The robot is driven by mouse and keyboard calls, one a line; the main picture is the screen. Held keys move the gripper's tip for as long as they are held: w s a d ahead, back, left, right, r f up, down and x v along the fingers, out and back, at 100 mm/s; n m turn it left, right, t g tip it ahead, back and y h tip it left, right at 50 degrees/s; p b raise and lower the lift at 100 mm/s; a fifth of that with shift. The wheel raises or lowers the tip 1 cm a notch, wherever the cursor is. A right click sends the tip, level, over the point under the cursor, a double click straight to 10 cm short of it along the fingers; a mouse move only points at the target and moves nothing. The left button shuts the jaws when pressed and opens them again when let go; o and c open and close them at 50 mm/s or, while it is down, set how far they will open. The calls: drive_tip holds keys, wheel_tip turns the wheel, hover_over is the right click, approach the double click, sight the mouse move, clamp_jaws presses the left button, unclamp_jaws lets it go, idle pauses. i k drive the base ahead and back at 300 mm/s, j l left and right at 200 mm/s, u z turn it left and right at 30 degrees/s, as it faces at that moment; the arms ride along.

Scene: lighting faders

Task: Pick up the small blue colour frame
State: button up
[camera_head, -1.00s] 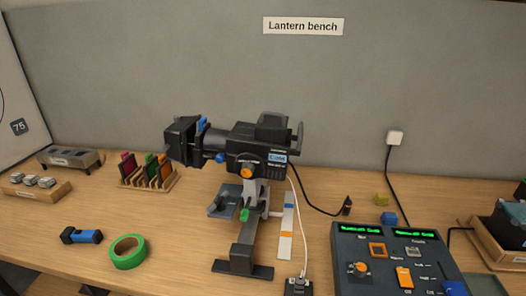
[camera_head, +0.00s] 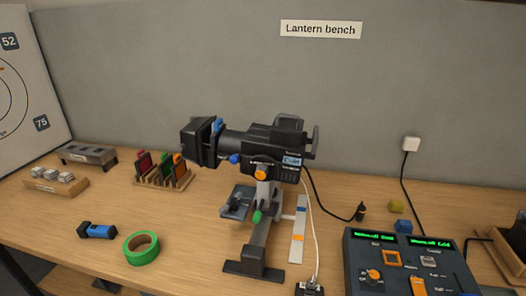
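A blue tab (camera_head: 217,125) sticks up from the slot behind the front hood of a black stage lantern (camera_head: 262,140). It looks like the top of a blue colour frame, with the rest hidden inside the lantern. A wooden rack (camera_head: 150,182) to the left holds a red frame (camera_head: 143,161), a green frame and an orange frame (camera_head: 180,166), upright. No blue frame shows in the rack. My gripper is not in view.
The lantern stands on a dark stand (camera_head: 250,255). A green tape roll (camera_head: 141,248) and a blue-black torch (camera_head: 97,231) lie front left. A fader console (camera_head: 405,262), small cubes and cables are at right. Bare wood lies between rack and tape.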

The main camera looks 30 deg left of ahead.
sight(219, 126)
drive_tip(key=u, duration=1.45)
drive_tip(key=z, duration=0.4)
drive_tip(key=i+j+z, duration=0.15)
drive_tip(key=j+z, duration=0.15)
drive_tip(key=i+j+z, duration=0.1)
drive_tip(key=j+z, duration=0.45)
drive_tip(key=j, duration=0.15)
drive_tip(key=i, duration=0.05)
